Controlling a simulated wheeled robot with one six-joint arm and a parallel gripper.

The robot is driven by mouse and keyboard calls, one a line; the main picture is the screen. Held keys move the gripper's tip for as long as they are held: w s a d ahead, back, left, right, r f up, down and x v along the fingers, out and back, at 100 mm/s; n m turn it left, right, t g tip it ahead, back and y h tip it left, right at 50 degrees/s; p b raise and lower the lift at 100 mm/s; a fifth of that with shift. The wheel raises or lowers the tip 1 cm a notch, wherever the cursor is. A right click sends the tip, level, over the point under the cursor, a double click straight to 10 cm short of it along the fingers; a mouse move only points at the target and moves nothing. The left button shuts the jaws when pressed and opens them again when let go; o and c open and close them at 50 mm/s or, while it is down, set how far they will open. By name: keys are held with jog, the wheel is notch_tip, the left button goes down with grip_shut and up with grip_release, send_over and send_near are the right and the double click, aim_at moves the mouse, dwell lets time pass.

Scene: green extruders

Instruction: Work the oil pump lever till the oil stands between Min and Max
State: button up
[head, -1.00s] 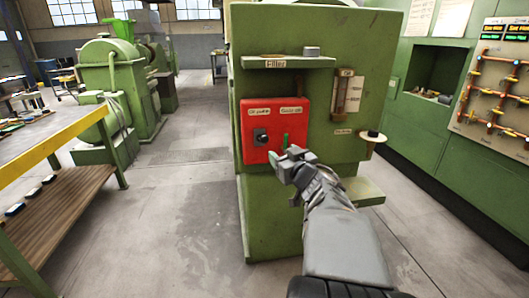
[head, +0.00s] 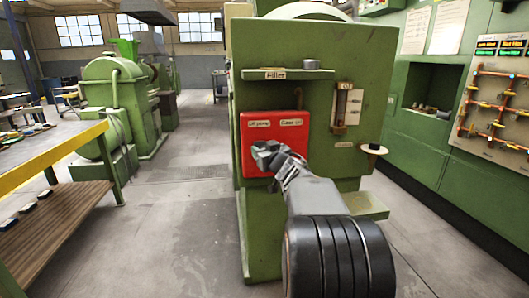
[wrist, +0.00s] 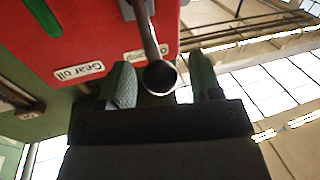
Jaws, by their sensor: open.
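The red panel (head: 258,128) on the green machine (head: 330,205) has two labels, one reading "Gear oil" (wrist: 77,72). The oil pump lever (wrist: 145,30) comes out of the panel and ends in a round dark knob (wrist: 160,77). My gripper (head: 262,153) is in front of the panel's lower left, covering the lever in the head view. In the wrist view, my open gripper (wrist: 162,85) has one finger on each side of the knob, with gaps. The oil gauge (head: 341,104) has a brownish tube beside a pale scale; Min and Max are too small to read.
A green handle (wrist: 40,15) is also on the panel. The "Filler" shelf (head: 290,74) juts out above it, with a small grey block (head: 310,64) on it. A round tray (head: 373,148) sticks out at right. A workbench (head: 60,160) stands left; floor between is clear.

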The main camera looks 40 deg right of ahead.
jog(key=shift+w, duration=0.15)
grip_shut()
dwell(0.5)
